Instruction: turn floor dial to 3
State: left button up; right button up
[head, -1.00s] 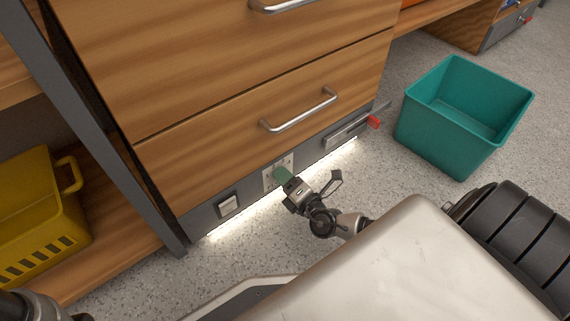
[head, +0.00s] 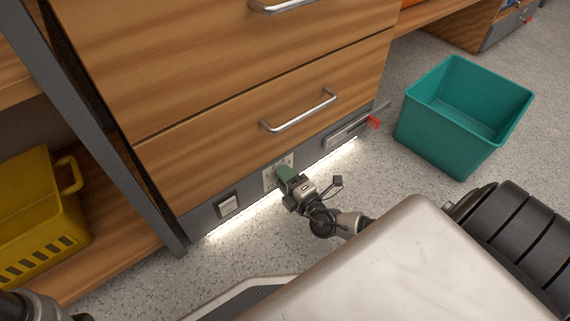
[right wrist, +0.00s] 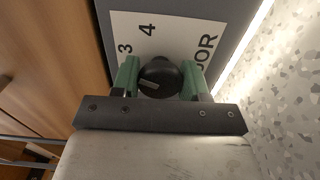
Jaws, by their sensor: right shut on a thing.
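The floor dial (right wrist: 158,78) is a round black knob with a light pointer mark on its face. It sits on a pale label plate (head: 269,181) low on the grey kick strip of the drawer cabinet. In the right wrist view the plate reads 3 and 4 at the upper left and "OOR" at the right; other markings are hidden. My right gripper (right wrist: 161,76) has green fingers, one on each side of the dial, and is shut on it. In the head view the right gripper (head: 286,178) covers the dial. My left gripper is out of view.
A light rocker switch (head: 228,206) is left of the plate on the same strip. A slot with a red tab (head: 373,122) is to the right. A teal bin (head: 452,142) stands on the floor at right, and a yellow crate (head: 35,215) on a shelf at left.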

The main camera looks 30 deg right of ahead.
jog(key=o, duration=0.9)
jog(key=s+p, duration=0.1)
jog(key=s, duration=0.2)
jog(key=s+p, duration=0.1)
jog(key=s, duration=0.3)
jog(key=s+d+p, duration=0.1)
jog(key=s+p, duration=0.1)
jog(key=s, duration=0.2)
jog(key=shift+w, duration=0.1)
